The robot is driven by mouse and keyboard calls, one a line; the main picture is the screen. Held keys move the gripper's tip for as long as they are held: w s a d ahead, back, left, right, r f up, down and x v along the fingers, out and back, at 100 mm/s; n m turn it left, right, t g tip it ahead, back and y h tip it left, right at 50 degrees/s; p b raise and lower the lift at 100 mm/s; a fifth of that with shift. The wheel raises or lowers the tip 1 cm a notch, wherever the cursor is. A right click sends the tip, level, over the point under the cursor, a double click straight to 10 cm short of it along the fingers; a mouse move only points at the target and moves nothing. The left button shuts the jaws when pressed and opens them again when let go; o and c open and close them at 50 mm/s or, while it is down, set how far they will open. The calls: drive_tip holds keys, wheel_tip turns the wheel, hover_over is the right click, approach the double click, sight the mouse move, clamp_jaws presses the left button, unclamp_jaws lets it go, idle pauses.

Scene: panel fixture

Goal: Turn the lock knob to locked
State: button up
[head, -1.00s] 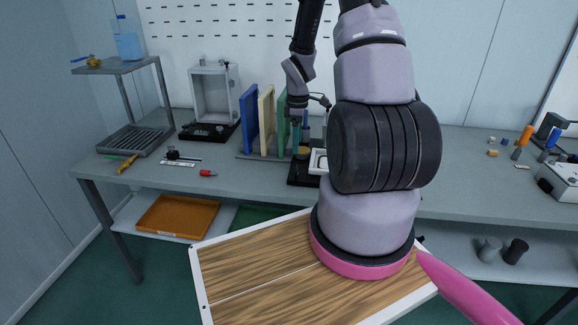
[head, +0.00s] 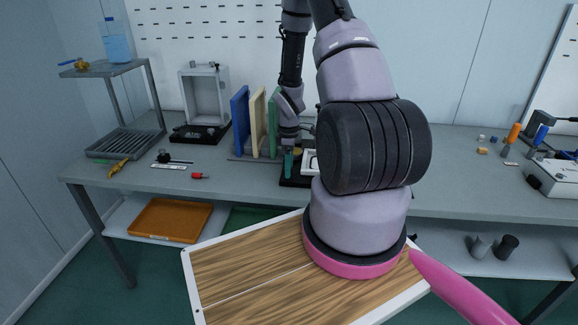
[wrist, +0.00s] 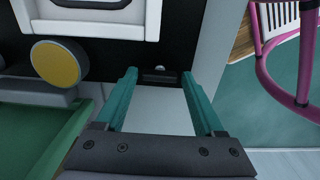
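The black panel fixture (head: 292,183) stands on the bench, partly hidden behind my arm in the head view. In the wrist view its dark face (wrist: 195,40) carries a white frame (wrist: 97,28) and a round yellow disc (wrist: 57,63), left of my gripper. A small dark piece with a light spot (wrist: 160,76) sits at the panel's edge, between my fingertips; I cannot tell whether it is the lock knob or how it is turned. My gripper (wrist: 158,72) is open, its teal fingers apart with nothing clearly held. Contact with the panel cannot be told.
Blue, cream and green upright boards (head: 255,125) stand just left of the fixture. A green surface (wrist: 40,135) lies left of my fingers in the wrist view. A red-ended tool (head: 199,176) lies on the bench (head: 235,190).

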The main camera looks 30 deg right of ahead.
clamp_jaws()
drive_tip(key=shift+m, duration=0.3)
drive_tip(key=m, duration=1.3)
drive_tip(key=shift+m, duration=2.1)
